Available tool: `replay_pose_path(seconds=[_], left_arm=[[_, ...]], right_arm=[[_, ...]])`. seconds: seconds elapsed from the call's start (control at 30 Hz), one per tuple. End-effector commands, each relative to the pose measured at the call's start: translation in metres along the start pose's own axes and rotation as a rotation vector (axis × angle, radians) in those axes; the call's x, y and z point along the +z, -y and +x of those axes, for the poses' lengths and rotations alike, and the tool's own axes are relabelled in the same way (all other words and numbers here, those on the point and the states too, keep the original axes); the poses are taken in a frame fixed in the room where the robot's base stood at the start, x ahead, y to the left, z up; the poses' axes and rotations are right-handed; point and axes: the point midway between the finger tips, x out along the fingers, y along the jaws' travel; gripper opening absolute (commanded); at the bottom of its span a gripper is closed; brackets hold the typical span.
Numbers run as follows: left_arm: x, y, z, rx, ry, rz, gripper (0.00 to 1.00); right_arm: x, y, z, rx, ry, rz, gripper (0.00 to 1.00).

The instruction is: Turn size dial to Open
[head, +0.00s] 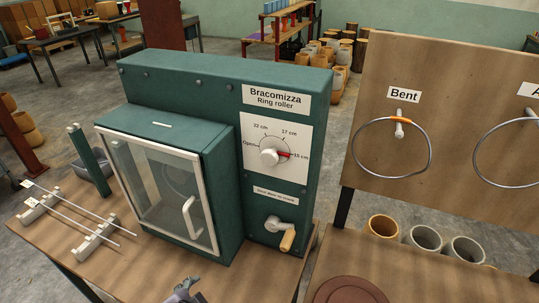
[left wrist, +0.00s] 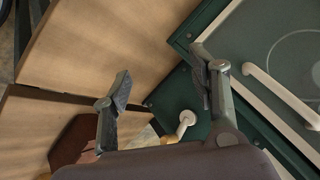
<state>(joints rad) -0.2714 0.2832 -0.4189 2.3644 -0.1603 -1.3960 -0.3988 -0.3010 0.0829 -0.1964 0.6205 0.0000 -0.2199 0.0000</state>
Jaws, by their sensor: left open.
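The size dial (head: 270,156) is a white knob on a white scale plate on the green ring roller (head: 222,82). Its red pointer is turned right, towards the 15 cm mark; the Open mark is on the left of the scale. My left gripper (head: 184,293) shows only partly at the bottom edge of the head view, low in front of the machine and away from the dial. In the left wrist view the left gripper (left wrist: 160,82) has its fingers spread with nothing between them. The dial is not visible there. My right gripper is in neither view.
The glazed door (head: 160,185) with its white handle (head: 190,217) is shut, left of the dial. A crank (head: 286,235) sticks out below the dial. Metal rods (head: 80,215) lie on racks at left. A board (head: 450,120) with hanging rings stands at right.

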Motion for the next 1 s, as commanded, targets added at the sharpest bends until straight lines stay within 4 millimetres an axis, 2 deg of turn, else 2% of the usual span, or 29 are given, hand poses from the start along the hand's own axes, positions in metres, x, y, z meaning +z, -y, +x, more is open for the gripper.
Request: replay_pose_path(seconds=[0.03, 0.2, 0.3, 0.4, 0.53, 0.7, 0.87, 1.0], left_arm=[[-0.024, 0.015, -0.007, -0.06, -0.053, 0.14, 0.54], [-0.101, 0.053, -0.04, -0.322, -0.187, 0.713, 0.54], [-0.14, 0.069, -0.068, -0.531, -0.212, 1.105, 0.54], [-0.167, 0.078, -0.094, -0.745, -0.18, 1.472, 0.54], [-0.184, 0.083, -0.12, -0.977, -0.083, 1.849, 0.54], [-0.19, 0.086, -0.137, -1.155, 0.046, 2.134, 0.54], [-0.192, 0.086, -0.14, -1.211, 0.098, 2.219, 0.54], [-0.196, 0.088, -0.132, -1.215, 0.101, 2.219, 0.54]], right_arm=[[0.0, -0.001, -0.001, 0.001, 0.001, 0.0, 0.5], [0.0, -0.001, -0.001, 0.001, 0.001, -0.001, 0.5], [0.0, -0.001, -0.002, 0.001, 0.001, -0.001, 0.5], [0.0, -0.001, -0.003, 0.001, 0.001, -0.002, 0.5], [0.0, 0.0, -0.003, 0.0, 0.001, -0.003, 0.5], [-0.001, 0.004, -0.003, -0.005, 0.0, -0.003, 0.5], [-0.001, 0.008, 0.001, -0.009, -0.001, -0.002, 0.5], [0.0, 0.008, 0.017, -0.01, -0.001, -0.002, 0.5]])
